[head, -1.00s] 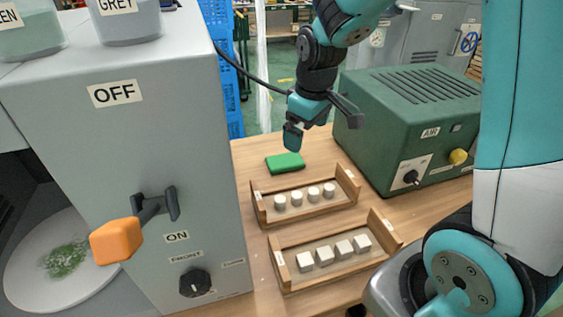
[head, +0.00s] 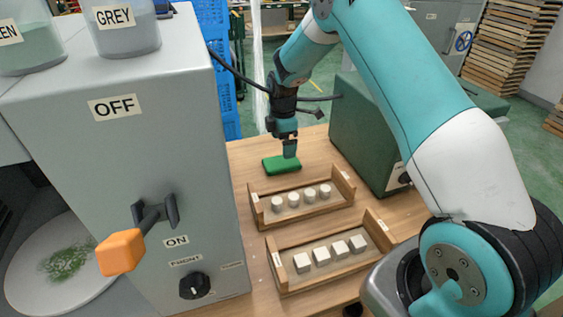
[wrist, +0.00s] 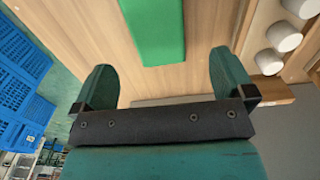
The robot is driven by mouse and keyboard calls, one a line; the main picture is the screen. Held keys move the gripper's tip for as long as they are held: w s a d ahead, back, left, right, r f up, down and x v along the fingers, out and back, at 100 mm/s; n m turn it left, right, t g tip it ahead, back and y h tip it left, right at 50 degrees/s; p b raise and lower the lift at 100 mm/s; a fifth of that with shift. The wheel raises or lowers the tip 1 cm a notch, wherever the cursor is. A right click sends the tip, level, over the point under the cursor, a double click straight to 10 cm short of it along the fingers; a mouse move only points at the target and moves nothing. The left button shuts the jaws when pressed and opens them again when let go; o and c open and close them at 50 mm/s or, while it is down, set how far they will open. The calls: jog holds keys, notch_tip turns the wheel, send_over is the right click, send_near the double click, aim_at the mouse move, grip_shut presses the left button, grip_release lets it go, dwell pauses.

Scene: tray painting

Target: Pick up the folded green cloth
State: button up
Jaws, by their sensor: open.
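The folded green cloth (head: 282,165) lies flat on the wooden table behind the two wooden trays. My gripper (head: 289,148) is over the cloth's right part, pointing down. In the wrist view the cloth (wrist: 155,30) runs from the top edge to just short of the gap between the fingers of my gripper (wrist: 170,82). The fingers are apart and nothing is between them. The head view does not clearly show the height between the fingertips and the cloth.
A wooden tray (head: 258,218) with several white cylinders stands just in front of the cloth. A second tray (head: 279,276) with several white cubes is nearer. A grey machine (head: 120,160) with an orange-knobbed lever is at left. A green box (head: 358,135) stands at right.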

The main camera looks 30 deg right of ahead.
jog(key=f+p, duration=0.1)
jog(key=f, duration=0.2)
jog(key=f+p, duration=0.1)
jog(key=f, duration=0.3)
jog(key=shift+w+d+f, duration=0.15)
jog(key=shift+w+f, duration=0.05)
jog(key=shift+f, duration=0.05)
jog(key=c, duration=0.9)
jog(key=shift+r, duration=0.1)
notch_tip(320, 180, up, 20)
jog(key=b, duration=0.3)
jog(key=o, duration=0.4)
jog(key=shift+c, duration=0.2)
jog(key=c, duration=0.3)
